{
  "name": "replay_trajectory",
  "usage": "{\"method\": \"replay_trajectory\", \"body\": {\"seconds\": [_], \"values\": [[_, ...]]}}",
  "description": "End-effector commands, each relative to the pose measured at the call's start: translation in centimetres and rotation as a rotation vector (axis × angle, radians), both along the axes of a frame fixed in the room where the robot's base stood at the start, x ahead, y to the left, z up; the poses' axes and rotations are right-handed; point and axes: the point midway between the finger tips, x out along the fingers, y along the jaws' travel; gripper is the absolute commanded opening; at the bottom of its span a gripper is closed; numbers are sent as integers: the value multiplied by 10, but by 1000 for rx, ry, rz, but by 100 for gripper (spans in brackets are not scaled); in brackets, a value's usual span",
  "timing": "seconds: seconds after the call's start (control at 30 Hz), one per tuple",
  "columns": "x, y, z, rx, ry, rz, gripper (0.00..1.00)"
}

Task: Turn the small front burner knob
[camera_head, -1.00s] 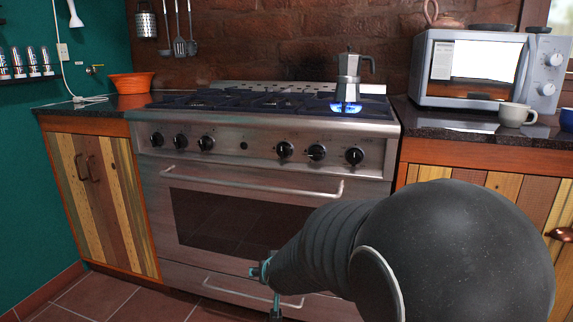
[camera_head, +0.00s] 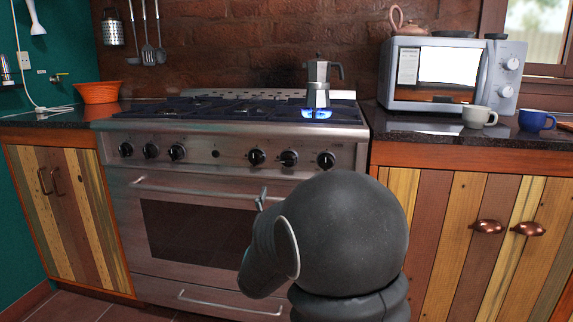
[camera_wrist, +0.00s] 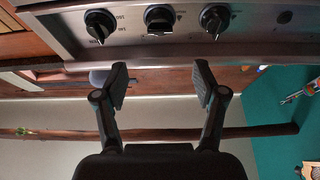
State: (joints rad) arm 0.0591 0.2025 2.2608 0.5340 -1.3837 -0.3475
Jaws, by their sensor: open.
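The stove (camera_head: 230,185) has a front row of black knobs in two groups, with a small round button (camera_head: 215,153) between. The right group is a left knob (camera_head: 257,157), a middle knob (camera_head: 288,158) and a right knob (camera_head: 326,160). I cannot tell by label which is the small front burner's. In the wrist view, three knobs line the top edge, and the middle one (camera_wrist: 160,20) is above the gap between my fingers. My gripper (camera_wrist: 164,82) is open and empty, apart from the knobs. In the head view my arm hides most of it.
A moka pot (camera_head: 318,85) stands over a lit blue flame at the stove's right. The oven handle (camera_head: 200,189) juts out below the knobs. A microwave (camera_head: 450,75), a white mug (camera_head: 478,117) and a blue mug (camera_head: 536,121) are on the right counter.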

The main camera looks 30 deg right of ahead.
Motion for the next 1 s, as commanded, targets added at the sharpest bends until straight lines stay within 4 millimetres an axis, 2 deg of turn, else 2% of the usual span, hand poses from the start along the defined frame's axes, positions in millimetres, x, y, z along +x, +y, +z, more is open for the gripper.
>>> {"method": "replay_trajectory", "body": {"seconds": [0.6,0.8,1.0], "values": [[78,-59,41,2,2,-1,70],[93,-68,47,2,3,1,70],[97,-71,49,1,3,1,70]]}}
